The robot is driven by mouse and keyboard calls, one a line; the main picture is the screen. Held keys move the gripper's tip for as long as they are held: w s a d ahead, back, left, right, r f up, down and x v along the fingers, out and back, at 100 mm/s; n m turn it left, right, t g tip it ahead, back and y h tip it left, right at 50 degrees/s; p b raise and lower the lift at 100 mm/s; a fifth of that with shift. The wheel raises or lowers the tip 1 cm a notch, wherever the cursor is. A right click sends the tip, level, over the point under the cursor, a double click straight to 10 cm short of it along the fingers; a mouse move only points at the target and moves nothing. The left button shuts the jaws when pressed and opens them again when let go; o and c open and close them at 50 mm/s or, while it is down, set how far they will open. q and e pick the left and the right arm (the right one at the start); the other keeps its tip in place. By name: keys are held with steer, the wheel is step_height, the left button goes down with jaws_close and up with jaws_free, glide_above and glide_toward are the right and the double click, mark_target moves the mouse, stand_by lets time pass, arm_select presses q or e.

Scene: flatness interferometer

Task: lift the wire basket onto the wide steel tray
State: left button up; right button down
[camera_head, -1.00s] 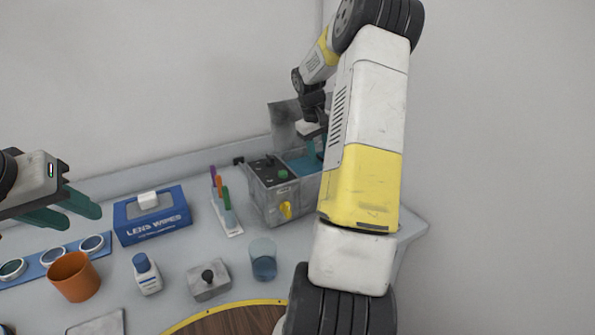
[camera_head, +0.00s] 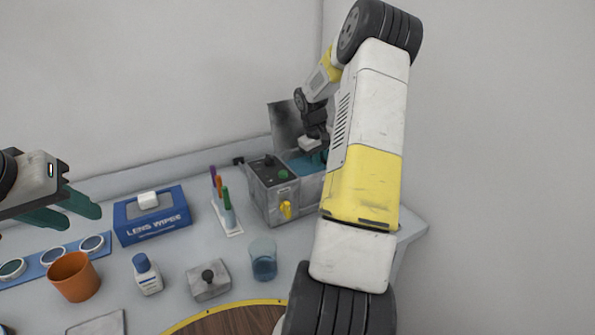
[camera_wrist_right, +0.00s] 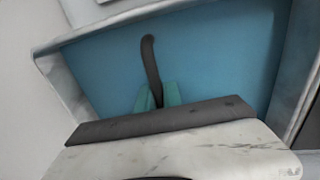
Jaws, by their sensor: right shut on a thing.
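My right gripper (camera_wrist_right: 158,97) is shut on a dark curved handle (camera_wrist_right: 150,58) in the right wrist view, above a blue surface inside a metal-walled tank. The handle looks like part of the wire basket; the rest of the basket cannot be made out. In the head view the right gripper (camera_head: 322,156) is low over the tank of a grey box (camera_head: 272,200) and partly hidden by my arm. My left gripper (camera_head: 82,217) is open and empty over the left of the table. A flat grey plate (camera_head: 98,324) shows at the bottom edge; I cannot tell whether it is the wide steel tray.
A raised grey panel (camera_head: 286,122) stands behind the tank. A pen holder (camera_head: 229,222), blue wipes box (camera_head: 152,215), white bottle (camera_head: 147,275), orange cup (camera_head: 74,277), glass beaker (camera_head: 263,260) and grey knobbed block (camera_head: 208,283) crowd the table. My right arm hides the table's right part.

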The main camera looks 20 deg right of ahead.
steer(key=shift+r, duration=0.1)
step_height(320, 180, up, 18)
stand_by(0.7)
